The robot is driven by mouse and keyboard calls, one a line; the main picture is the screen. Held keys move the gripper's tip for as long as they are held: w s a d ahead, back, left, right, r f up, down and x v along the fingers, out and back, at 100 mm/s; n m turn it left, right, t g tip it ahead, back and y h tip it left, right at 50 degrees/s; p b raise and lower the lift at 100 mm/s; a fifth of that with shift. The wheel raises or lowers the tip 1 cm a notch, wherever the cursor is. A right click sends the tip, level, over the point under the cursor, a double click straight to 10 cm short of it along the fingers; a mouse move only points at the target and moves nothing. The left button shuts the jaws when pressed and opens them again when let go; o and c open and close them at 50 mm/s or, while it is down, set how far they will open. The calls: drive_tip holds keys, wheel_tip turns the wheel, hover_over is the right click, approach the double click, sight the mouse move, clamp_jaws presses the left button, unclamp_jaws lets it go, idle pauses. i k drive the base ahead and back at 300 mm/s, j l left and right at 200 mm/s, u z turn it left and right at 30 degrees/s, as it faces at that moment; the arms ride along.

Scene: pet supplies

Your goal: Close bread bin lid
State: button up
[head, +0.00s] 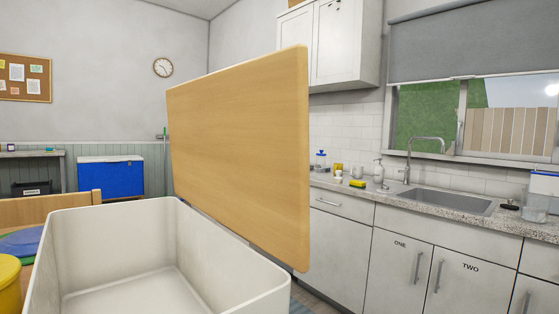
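The bread bin (180,270) is a cream-white open box in the lower left of the head view. Its inside looks empty where I can see it, and its near part is cut off by the bottom edge. The wooden lid (240,150) is a light flat board. It stands raised, nearly upright, along the bin's far right side, so the bin is open. Where the lid joins the bin is hidden behind the bin's wall. My gripper is not in the picture.
A yellow container (9,285) and a blue round item (20,243) are left of the bin. A wooden chair back (50,205) stands behind them. A counter with a sink (440,200) and cabinets runs along the right. A blue box (110,178) is further back.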

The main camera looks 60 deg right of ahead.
sight(239, 133)
drive_tip(key=k+l, duration=0.1)
drive_tip(key=l, duration=1.55)
drive_tip(key=k+z, duration=0.05)
drive_tip(key=k, duration=0.05)
